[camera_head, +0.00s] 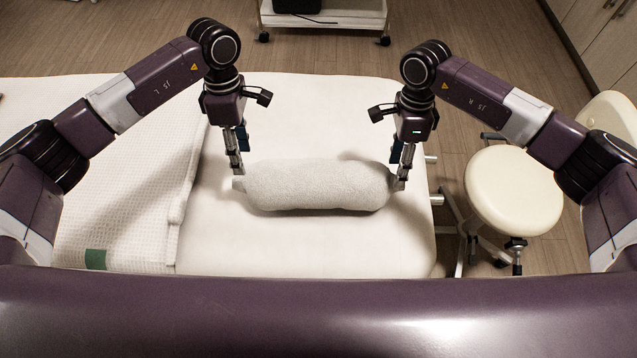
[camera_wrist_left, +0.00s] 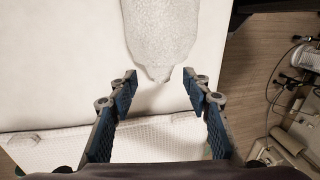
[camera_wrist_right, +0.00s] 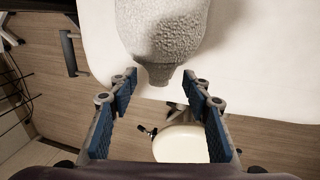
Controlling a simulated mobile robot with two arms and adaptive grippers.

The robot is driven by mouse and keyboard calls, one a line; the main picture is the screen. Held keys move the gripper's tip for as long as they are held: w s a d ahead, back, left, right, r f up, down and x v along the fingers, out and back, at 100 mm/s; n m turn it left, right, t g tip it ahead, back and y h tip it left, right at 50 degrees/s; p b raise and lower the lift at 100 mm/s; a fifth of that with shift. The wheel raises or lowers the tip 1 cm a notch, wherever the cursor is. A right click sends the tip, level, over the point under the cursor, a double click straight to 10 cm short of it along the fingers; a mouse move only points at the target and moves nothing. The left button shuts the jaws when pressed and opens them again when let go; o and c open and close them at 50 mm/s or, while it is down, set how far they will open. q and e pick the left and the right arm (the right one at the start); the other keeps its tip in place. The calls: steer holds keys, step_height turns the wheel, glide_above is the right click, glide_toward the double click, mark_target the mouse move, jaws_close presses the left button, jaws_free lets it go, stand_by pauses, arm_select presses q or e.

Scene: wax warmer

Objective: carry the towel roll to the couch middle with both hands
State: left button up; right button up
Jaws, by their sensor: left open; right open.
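The towel roll (camera_head: 318,185) is pale grey and fluffy, with narrowed ends, and lies crosswise on the white couch (camera_head: 300,245). My left gripper (camera_head: 238,172) is at its left end, pointing down. In the left wrist view its jaws (camera_wrist_left: 160,75) are open, with the tip of the towel roll (camera_wrist_left: 162,40) just between or beyond the fingertips. My right gripper (camera_head: 400,175) is at the right end. In the right wrist view its jaws (camera_wrist_right: 160,80) are open, with the narrow end of the towel roll (camera_wrist_right: 160,35) between the fingertips. Contact cannot be told.
A white waffle blanket (camera_head: 125,200) with a green tag covers the left part of the couch. A cream stool (camera_head: 513,190) stands on the floor to the right. A white trolley (camera_head: 325,15) stands at the back. The couch in front of the roll is clear.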

arm_select(q)
steer(key=f, duration=0.3)
steer(key=s+f, duration=0.1)
steer(key=f, duration=0.2)
steer(key=s+f, duration=0.1)
steer(key=f, duration=0.3)
steer(key=shift+s, duration=0.1)
arm_select(e)
steer(key=f, duration=0.3)
steer(key=s+f, duration=0.1)
steer(key=f, duration=0.2)
steer(key=shift+s+f, duration=0.2)
steer(key=shift+f, duration=0.05)
arm_select(q)
jaws_close()
arm_select(e)
jaws_close()
